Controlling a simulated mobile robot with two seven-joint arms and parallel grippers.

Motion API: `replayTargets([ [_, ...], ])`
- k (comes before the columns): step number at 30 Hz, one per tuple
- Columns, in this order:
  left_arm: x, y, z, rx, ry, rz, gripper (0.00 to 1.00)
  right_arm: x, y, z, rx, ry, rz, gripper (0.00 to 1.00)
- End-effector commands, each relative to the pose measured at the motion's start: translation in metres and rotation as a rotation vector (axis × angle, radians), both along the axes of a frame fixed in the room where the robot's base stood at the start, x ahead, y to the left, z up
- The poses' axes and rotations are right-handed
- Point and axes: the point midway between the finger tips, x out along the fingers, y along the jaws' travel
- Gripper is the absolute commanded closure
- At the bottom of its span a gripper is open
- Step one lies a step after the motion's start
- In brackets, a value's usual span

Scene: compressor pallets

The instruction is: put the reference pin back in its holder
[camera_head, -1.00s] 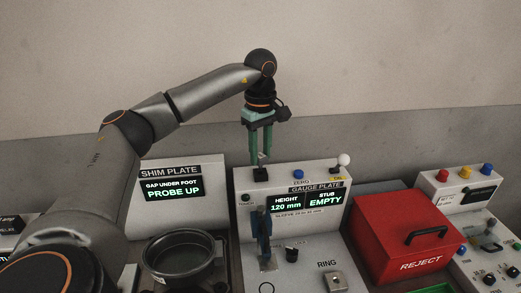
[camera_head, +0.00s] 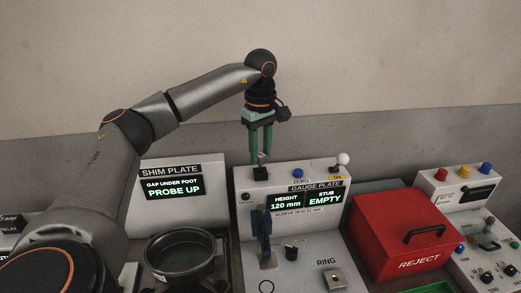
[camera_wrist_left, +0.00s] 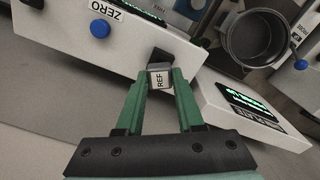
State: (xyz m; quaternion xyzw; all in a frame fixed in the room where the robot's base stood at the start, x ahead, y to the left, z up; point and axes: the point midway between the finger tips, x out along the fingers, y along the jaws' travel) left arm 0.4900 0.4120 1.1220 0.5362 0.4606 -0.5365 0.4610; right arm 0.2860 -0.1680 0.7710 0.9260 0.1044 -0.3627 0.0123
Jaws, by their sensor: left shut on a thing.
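The reference pin, its end marked REF (camera_wrist_left: 159,79), sits between the green fingers of my left gripper (camera_wrist_left: 160,88) in the left wrist view. The gripper is shut on it. In the head view my left gripper (camera_head: 261,158) points straight down over the back left of the gauge plate housing (camera_head: 290,174). The black holder (camera_head: 260,174) is right below the fingertips, and it shows behind the pin in the left wrist view (camera_wrist_left: 159,56). I cannot tell how far the pin is inside the holder. My right gripper is not in view.
The blue ZERO button (camera_head: 297,174) and a white-knobbed lever (camera_head: 342,160) stand right of the holder. The shim plate display (camera_head: 173,187) is to the left, with a dark round pan (camera_head: 180,250) in front. A red REJECT box (camera_head: 405,235) stands at right.

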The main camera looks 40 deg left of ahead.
Motion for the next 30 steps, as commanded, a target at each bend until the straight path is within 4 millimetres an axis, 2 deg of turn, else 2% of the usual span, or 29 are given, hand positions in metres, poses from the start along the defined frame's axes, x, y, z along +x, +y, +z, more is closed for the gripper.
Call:
replayTargets([
  [30, 0.000, 0.000, -0.020, 0.000, 0.000, 0.000, 1.00, 0.000, 0.000, -0.011, 0.000, 0.000, 0.000, 1.00],
])
